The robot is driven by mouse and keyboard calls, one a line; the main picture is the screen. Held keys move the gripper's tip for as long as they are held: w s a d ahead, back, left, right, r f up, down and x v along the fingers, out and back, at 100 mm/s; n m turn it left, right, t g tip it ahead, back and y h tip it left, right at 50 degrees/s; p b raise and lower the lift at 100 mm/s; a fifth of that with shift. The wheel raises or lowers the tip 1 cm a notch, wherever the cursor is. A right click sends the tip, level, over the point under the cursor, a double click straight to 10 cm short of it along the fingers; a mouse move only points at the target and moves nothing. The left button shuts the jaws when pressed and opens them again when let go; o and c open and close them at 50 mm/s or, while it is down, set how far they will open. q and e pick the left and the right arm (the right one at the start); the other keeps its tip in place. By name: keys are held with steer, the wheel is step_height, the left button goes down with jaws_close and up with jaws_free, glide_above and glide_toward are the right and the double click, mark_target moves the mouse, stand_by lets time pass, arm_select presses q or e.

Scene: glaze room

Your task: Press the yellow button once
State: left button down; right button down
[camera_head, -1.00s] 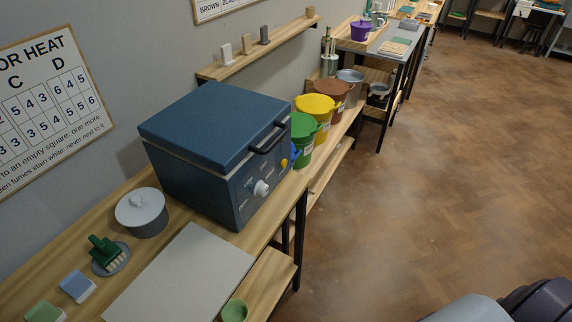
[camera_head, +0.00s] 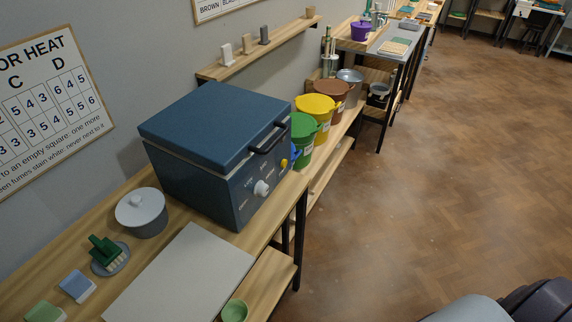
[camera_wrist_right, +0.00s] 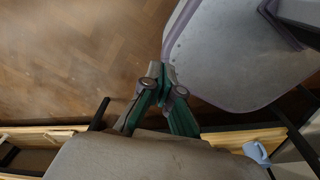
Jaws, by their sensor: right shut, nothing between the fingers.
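The yellow button (camera_head: 284,163) is a small round spot on the front panel of the blue kiln (camera_head: 215,125), near its far end. A white knob (camera_head: 261,188) sits nearer on the same panel. The kiln lid is shut, with a black handle (camera_head: 268,137) above the button. My right gripper (camera_wrist_right: 160,72) shows only in its wrist view; its green fingers are together with nothing between them. It is out over the floor, and the button cannot be made out in that view. My left gripper is not in view.
The kiln stands on a wooden bench (camera_head: 178,222). A grey lidded pot (camera_head: 141,212), a pale board (camera_head: 182,275) and a green cup (camera_head: 234,311) are nearer. Green (camera_head: 303,140), yellow (camera_head: 315,111) and brown buckets (camera_head: 333,91) stand beyond the kiln. Open floor (camera_head: 430,190) lies right.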

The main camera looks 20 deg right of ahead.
mark_target(284, 163)
steer(key=w+d+r+n+t, duration=0.25)
steer(key=w+r, duration=0.25)
steer(key=w, duration=0.6)
steer(key=w+d+r+n+t+h, duration=0.15)
steer(key=w+r+n, duration=0.35)
steer(key=w, duration=0.7)
steer(key=w+d+r+n+t+y, duration=0.1)
steer(key=w+d+r+n+t, duration=0.2)
steer(key=w+r, duration=0.55)
steer(key=w+d+r+n+t, duration=0.1)
steer(key=w+r+n+t, duration=0.1)
steer(key=w+r, duration=0.4)
steer(key=w+d+r+n+t, duration=0.1)
steer(key=w+r+n+t, duration=0.2)
steer(key=r, duration=1)
steer(key=w+r+n+t+h, duration=0.1)
steer(key=w+r+n+t, duration=0.1)
steer(key=w+r+n, duration=0.3)
steer(key=w+r, duration=0.4)
steer(key=shift+w+d+r+b, duration=0.3)
steer(key=shift+w+d+b, duration=0.05)
steer(key=shift+w+d, duration=0.05)
